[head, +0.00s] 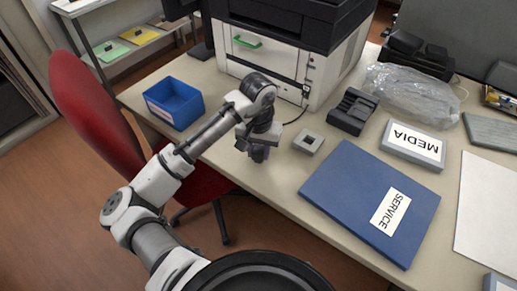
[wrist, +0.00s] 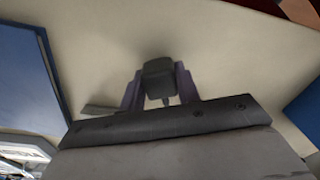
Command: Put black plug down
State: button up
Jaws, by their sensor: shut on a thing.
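In the wrist view, the black plug (wrist: 159,80) sits between the two fingers of my gripper (wrist: 160,88), which is shut on it. The pale table surface (wrist: 110,45) lies below the plug. A soft shadow shows on the table beside the plug; I cannot tell whether plug and table touch. In the head view, my gripper (head: 258,152) is over the table (head: 222,185) near its front edge, between the blue bin and a small grey square block. The plug is not clearly visible there, hidden by the gripper.
A blue bin (head: 174,103) is left of my gripper and a printer (head: 280,60) stands behind. A small grey block (head: 308,143), a dark cartridge holder (head: 353,111), a blue SERVICE folder (head: 350,190) and a MEDIA box (head: 412,147) are to the right. A red chair (head: 95,120) stands at the front edge.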

aim_at(259, 149)
jog(key=shift+f, duration=0.1)
jog(key=o, duration=0.9)
notch_tip(259, 149, up, 12)
jog(key=shift+r, duration=0.15)
